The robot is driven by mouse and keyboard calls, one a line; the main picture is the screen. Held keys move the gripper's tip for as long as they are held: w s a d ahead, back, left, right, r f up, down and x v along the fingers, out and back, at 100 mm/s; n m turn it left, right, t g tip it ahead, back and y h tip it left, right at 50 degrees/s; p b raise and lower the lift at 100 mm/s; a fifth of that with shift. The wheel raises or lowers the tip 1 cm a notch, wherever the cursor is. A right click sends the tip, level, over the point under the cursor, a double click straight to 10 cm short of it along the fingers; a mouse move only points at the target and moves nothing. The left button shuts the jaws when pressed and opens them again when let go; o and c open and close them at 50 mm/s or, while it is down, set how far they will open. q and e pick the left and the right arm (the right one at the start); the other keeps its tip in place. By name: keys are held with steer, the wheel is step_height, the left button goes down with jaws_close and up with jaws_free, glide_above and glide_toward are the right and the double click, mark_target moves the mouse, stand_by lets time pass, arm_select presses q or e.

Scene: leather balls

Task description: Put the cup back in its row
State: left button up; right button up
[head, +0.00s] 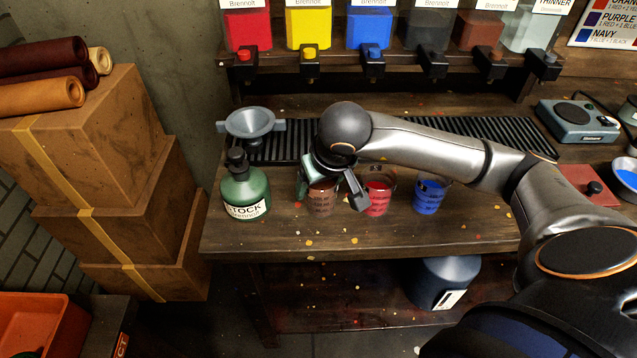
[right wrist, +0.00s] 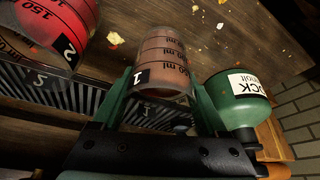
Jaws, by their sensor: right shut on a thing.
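A clear measuring cup with brownish contents (head: 321,203) stands upright at the left end of a row on the bench. It shows a "1" label in the right wrist view (right wrist: 163,62). My right gripper (head: 330,188) reaches down over it and is shut on it, with a green finger on either side. I cannot tell whether its base touches the wood. A red cup (head: 378,198) and a blue cup (head: 430,197) stand to its right. The red cup, labelled "2", also shows in the right wrist view (right wrist: 50,32). My left gripper is out of view.
A green stock bottle (head: 245,192) stands close to the left of the held cup, with a grey funnel (head: 250,123) behind it. A black ribbed tray (head: 455,127) runs behind the cups. Dispensers with taps hang above. The front strip of the bench is clear.

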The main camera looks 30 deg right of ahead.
steer(key=shift+f, duration=0.1)
steer(key=o, duration=1.4)
steer(key=shift+o, duration=0.2)
steer(key=shift+r, duration=0.4)
steer(key=v, duration=1.1)
steer(key=shift+s+r+p, duration=0.2)
steer(key=shift+s+p, duration=0.05)
steer(key=shift+p, duration=0.15)
